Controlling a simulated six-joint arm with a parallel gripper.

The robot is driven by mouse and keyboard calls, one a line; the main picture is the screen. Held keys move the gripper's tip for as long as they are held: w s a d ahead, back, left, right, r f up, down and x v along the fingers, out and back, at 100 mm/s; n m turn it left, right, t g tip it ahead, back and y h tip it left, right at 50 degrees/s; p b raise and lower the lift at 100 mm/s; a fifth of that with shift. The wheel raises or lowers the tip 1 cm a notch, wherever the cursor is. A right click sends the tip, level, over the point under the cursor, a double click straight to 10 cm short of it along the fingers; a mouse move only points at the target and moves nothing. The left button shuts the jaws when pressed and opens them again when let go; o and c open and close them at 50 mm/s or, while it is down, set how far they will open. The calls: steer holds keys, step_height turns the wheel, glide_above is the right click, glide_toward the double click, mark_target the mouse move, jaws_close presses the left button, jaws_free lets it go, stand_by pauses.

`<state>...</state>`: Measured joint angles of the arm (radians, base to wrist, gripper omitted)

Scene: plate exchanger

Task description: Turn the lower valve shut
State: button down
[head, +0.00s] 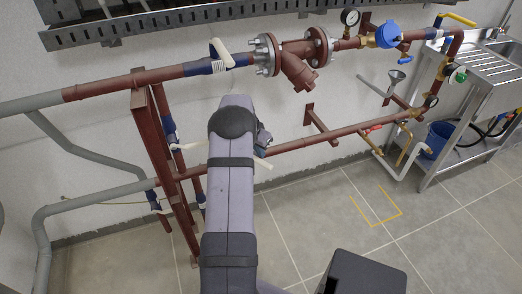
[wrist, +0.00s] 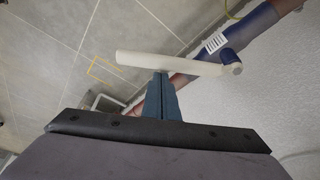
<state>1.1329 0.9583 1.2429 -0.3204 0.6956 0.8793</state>
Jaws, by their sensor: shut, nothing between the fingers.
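A white lever handle (wrist: 170,62) lies across the wrist view, joined at its right end to a blue valve stem (wrist: 230,58) on a pipe with a blue section (wrist: 250,30). My gripper (wrist: 161,78) is shut and empty, with its fingertips right at the lever's lower edge near its middle. I cannot tell whether they touch it. In the head view my arm covers most of this valve. A short piece of white lever (head: 262,163) shows beside the arm near the lower pipe (head: 315,141).
Another white-levered valve (head: 220,58) sits on the upper pipe, left of a flanged strainer (head: 297,62). A brown upright frame (head: 150,150) stands left of my arm. A steel sink bench (head: 470,75) with a blue bucket (head: 438,138) stands right. The tiled floor (head: 330,220) is mostly clear.

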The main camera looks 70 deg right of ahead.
mark_target(259, 163)
steer(key=shift+a, duration=0.1)
steer(key=shift+w+a+f+m+b, duration=0.15)
steer(key=shift+a+m+b, duration=0.45)
steer(key=shift+a+b, duration=0.15)
steer(key=w+a+m+g+y+b, duration=0.1)
steer(key=w+a+m+g+b, duration=0.1)
steer(key=a+m, duration=0.3)
steer(key=shift+w+a+m+b, duration=0.2)
steer(key=shift+a+m+b, duration=0.1)
steer(key=shift+b, duration=0.45)
steer(key=shift+d, duration=0.15)
steer(key=s+d, duration=0.3)
steer(key=shift+p, duration=0.35)
steer(key=v, duration=1)
